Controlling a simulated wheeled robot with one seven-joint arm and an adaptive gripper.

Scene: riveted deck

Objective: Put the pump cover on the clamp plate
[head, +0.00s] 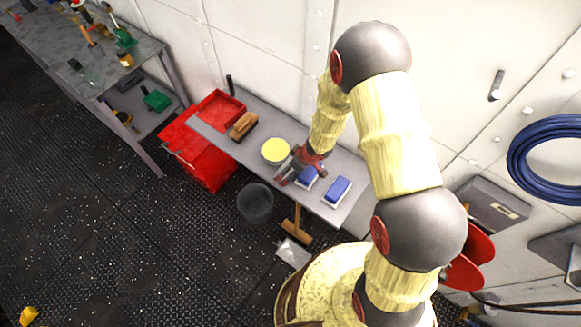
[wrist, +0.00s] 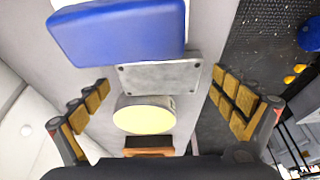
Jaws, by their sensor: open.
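The pump cover seems to be the short round piece with a pale yellow top and grey side (wrist: 145,115); in the head view it (head: 276,150) is on the narrow grey bench. The clamp plate seems to be the flat grey metal plate with small holes (wrist: 160,77). The round piece stands at the plate's near edge in the wrist view; I cannot tell whether it overlaps the plate. My gripper (wrist: 168,98) is open and empty, its fingers wide apart on either side of both. In the head view my gripper (head: 298,171) hides the plate.
Blue blocks with white bases (head: 337,189) lie right of the gripper; one (wrist: 118,32) is close beyond the plate. A bucket (head: 255,203) and a wooden-headed tool (head: 297,227) are on the floor in front.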

